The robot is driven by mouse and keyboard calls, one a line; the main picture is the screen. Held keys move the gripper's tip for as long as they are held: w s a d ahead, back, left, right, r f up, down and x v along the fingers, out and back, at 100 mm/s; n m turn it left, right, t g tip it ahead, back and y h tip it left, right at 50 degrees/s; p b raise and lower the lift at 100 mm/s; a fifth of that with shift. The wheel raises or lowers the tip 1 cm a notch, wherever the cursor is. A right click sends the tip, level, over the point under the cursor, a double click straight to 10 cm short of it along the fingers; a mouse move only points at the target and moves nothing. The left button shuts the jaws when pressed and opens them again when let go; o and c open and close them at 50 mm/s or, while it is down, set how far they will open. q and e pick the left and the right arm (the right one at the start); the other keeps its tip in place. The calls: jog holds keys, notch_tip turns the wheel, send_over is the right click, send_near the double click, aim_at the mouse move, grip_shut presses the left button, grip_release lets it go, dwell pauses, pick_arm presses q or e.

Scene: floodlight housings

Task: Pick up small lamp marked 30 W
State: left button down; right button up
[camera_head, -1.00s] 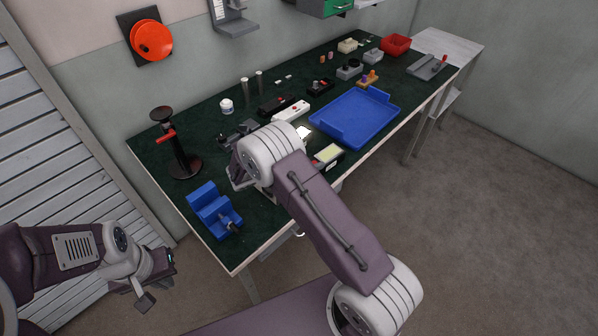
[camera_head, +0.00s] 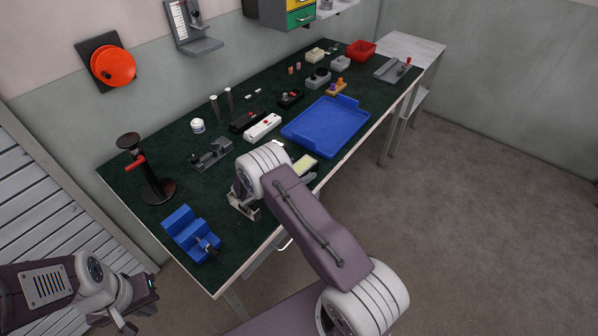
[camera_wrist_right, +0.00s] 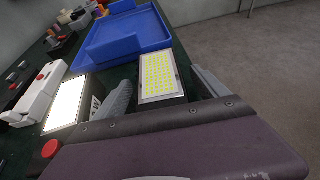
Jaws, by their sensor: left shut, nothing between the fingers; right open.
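A small lamp with a yellow dotted panel (camera_head: 304,164) lies near the table's front edge, beside the blue tray. In the right wrist view this yellow-panel lamp (camera_wrist_right: 160,74) lies ahead, between the lines of my two fingers. My right gripper (camera_wrist_right: 165,92) is open and empty; in the head view it is largely hidden behind my wrist. A second lamp with a bright white panel (camera_wrist_right: 68,103) lies left of my left finger, with a pale mark on its side too small to read. I read no 30 W mark. My left gripper (camera_head: 140,302) is shut and empty, off the table.
The blue tray (camera_head: 325,137) lies behind the lamps. A white box with a red button (camera_head: 262,127), a grey fixture (camera_head: 211,154), a blue holder (camera_head: 190,235) and a black stand (camera_head: 157,190) are on the green table. Open floor lies to the right.

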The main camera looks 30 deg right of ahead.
jog(key=shift+d, duration=0.1)
grip_shut()
jog(key=shift+r, duration=0.1)
